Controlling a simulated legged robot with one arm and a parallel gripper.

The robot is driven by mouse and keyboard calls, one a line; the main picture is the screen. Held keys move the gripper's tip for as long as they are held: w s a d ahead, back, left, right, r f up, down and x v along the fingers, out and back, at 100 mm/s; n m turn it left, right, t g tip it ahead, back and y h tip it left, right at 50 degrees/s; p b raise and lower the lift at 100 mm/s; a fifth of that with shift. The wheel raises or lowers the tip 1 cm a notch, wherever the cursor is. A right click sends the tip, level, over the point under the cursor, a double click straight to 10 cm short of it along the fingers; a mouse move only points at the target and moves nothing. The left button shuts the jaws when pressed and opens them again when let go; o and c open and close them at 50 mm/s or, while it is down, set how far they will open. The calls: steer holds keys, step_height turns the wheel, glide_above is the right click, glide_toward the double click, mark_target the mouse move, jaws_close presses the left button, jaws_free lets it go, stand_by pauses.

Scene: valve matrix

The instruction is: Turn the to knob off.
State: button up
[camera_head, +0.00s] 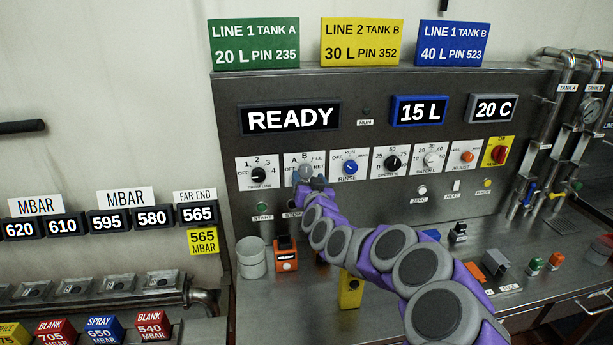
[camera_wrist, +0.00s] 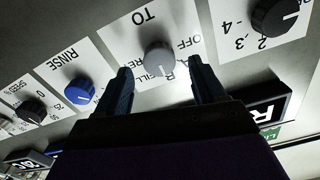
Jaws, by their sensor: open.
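The TO knob (camera_wrist: 158,58) is a round grey dial on a white plate, seen upside down in the wrist view. Its plate carries OFF, A, B and FILL marks. Its pointer appears to face toward the A and B side, away from the TO label, but I cannot read the exact mark. My gripper (camera_wrist: 161,82) is open, with one dark finger on each side of the knob, and no clear contact shows. In the head view, my gripper (camera_head: 313,184) is just in front of the plate's lower part, and the knob (camera_head: 305,171) is partly hidden.
A blue RINSE knob (camera_wrist: 79,92) sits beside one finger, and a black numbered knob (camera_wrist: 275,17) is on the other side. The READY display (camera_head: 290,118) is above the row. A red switch on yellow (camera_head: 499,153) is at the row's right end.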

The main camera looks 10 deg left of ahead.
mark_target(307, 172)
steer(key=shift+w+a+f, duration=0.1)
steer(key=shift+w+a, duration=0.15)
steer(key=shift+w, duration=0.15)
steer(key=shift+b+x, duration=0.5)
steer(key=shift+x, duration=0.85)
steer(key=shift+d, duration=0.15)
steer(key=shift+c, duration=0.3)
steer(key=c, duration=1)
